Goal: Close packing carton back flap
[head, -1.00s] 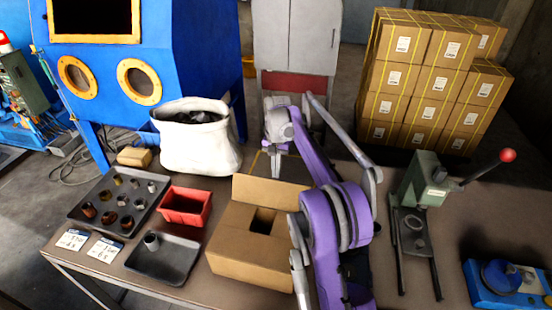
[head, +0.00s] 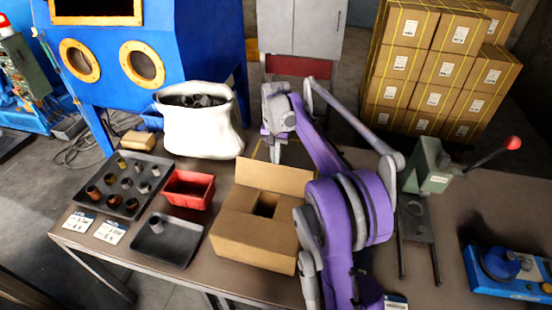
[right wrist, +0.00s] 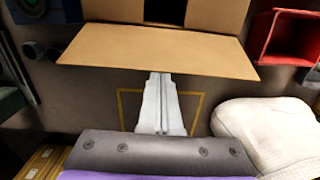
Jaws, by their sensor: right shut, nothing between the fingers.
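The packing carton (head: 245,246) is a brown cardboard box on the table, with a dark gap in its top. Its back flap (head: 272,176) stands up and leans back from the far edge. In the right wrist view the flap (right wrist: 160,50) is a wide tan panel across the upper middle. My right gripper (head: 275,158) is behind the flap, on the far side of the carton. In the right wrist view its fingers (right wrist: 159,77) are together and empty, with tips close to the flap's edge; contact cannot be told. My left gripper is out of view.
A red bin (head: 188,189) and a dark tray with a cup (head: 165,254) stand left of the carton. A white sack (head: 200,135) stands behind, left of my gripper. A green press (head: 428,180) stands to the right, beyond my right arm.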

